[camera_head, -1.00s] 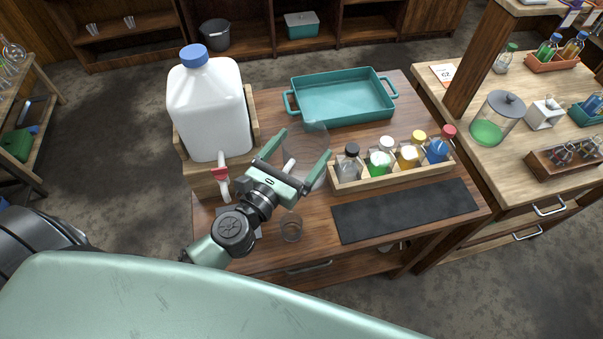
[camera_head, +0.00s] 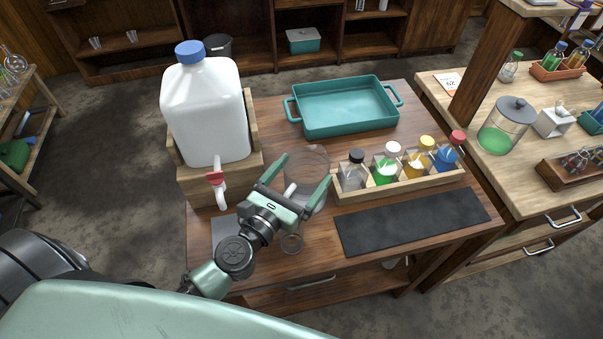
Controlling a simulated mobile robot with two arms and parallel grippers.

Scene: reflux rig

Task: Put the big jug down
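The big jug (camera_head: 308,166) is a clear, wide glass vessel at the middle of the wooden bench. My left gripper (camera_head: 305,170) has its two green fingers spread wide, one on each side of the jug's glass. The fingers appear to hold it. The jug is upright or nearly so, left of the bottle rack. Its base is low, close to the bench top. I cannot tell whether it touches the wood, as the glass is faint and the gripper partly covers it. My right gripper is not in view.
A white carboy (camera_head: 207,112) with a red tap sits on a wooden stand at left. A rack (camera_head: 400,187) of capped bottles, a dark mat (camera_head: 412,220) and a teal tray (camera_head: 346,108) lie to the right and behind.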

